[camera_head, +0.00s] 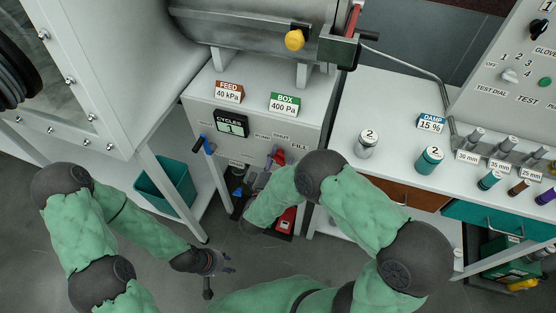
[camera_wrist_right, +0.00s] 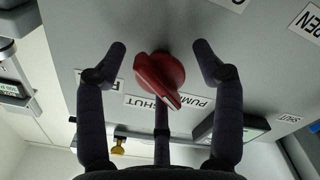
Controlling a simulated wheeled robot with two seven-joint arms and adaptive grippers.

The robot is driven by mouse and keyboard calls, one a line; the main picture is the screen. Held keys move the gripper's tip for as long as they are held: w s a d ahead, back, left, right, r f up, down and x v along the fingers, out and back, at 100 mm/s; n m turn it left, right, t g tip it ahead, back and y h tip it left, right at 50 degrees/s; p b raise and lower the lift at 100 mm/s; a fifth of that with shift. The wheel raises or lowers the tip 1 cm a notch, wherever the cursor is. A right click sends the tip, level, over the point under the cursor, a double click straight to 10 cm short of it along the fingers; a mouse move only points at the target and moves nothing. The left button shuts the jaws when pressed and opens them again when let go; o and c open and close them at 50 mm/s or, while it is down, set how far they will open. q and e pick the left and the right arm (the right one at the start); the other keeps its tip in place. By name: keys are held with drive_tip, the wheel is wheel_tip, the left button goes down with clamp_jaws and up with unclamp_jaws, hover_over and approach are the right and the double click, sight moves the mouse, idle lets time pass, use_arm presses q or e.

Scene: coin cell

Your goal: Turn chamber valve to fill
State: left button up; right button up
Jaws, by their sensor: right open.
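The red chamber valve knob (camera_wrist_right: 160,75) is on the grey panel in the right wrist view, where its narrow end points toward the SHUT and PUMP labels. It also shows in the head view (camera_head: 279,156), beside the FILL label (camera_head: 300,147). My right gripper (camera_wrist_right: 160,50) is open, one finger on each side of the knob, with gaps showing between fingers and knob. In the head view its fingers are largely hidden by my arm. My left gripper (camera_head: 221,279) hangs low over the floor, fingers apart and empty.
A blue-handled lever (camera_head: 198,143) sticks out at the cabinet's left edge. A bench (camera_head: 385,105) with cylinders stands to the right. A teal bin (camera_head: 160,185) sits left.

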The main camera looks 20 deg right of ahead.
drive_tip(key=c, duration=1.1)
drive_tip(key=shift+c, duration=0.2)
drive_tip(key=shift+m, duration=0.4)
drive_tip(key=m, duration=0.4)
drive_tip(key=shift+s+f+m, duration=0.1)
drive_tip(key=shift+m, duration=0.2)
drive_tip(key=m, duration=0.4)
drive_tip(key=shift+f+m+b, duration=0.1)
drive_tip(key=shift+m+b, duration=0.2)
drive_tip(key=m+b, duration=0.1)
drive_tip(key=m, duration=0.3)
drive_tip(key=m+b, duration=0.1)
drive_tip(key=m, duration=0.4)
drive_tip(key=shift+a+m+b, duration=0.1)
drive_tip(key=shift+m+b, duration=0.25)
drive_tip(key=shift+m, duration=0.05)
